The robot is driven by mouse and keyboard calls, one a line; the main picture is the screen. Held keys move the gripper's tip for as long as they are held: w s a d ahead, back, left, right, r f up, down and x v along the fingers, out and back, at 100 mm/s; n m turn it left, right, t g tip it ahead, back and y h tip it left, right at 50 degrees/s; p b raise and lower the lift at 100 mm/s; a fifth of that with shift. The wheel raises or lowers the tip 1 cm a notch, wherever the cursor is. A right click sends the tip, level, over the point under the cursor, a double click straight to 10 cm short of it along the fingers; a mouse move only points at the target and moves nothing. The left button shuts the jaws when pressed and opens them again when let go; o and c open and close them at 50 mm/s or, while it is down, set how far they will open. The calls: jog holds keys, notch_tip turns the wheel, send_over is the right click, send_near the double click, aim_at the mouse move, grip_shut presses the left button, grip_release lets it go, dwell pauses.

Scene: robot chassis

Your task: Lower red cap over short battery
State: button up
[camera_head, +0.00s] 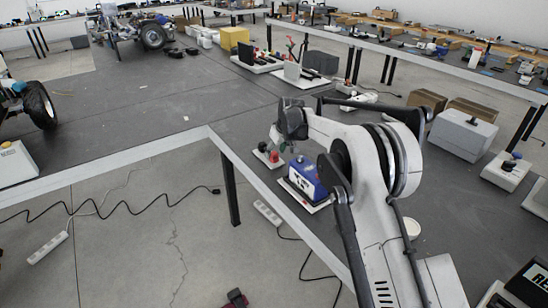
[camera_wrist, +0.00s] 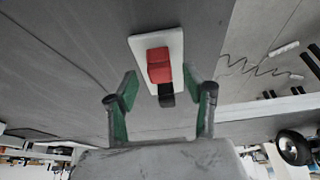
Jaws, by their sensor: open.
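A red block-like piece (camera_wrist: 159,65), which looks like the red cap, sits on a white plate (camera_wrist: 142,45) in the wrist view. A black piece (camera_wrist: 166,96) is beside it on the same plate. In the head view the red piece (camera_head: 274,157) shows below my gripper (camera_head: 285,130). A blue and white box (camera_head: 307,178), possibly the short battery, stands on a white base to the right of the plate. In the wrist view my gripper (camera_wrist: 159,79) is open and empty, its green-padded fingers apart, with the red piece seen between and beyond them.
The dark table (camera_head: 120,105) has a pale front edge close to the plate and box. A white cup (camera_head: 412,228) stands right of my arm. A grey box (camera_head: 462,134) is at the right. The table left of the plate is largely clear.

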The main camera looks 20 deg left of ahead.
jog(key=x, duration=0.2)
jog(key=shift+f, duration=0.4)
jog(key=c, duration=0.9)
jog(key=shift+r, duration=0.15)
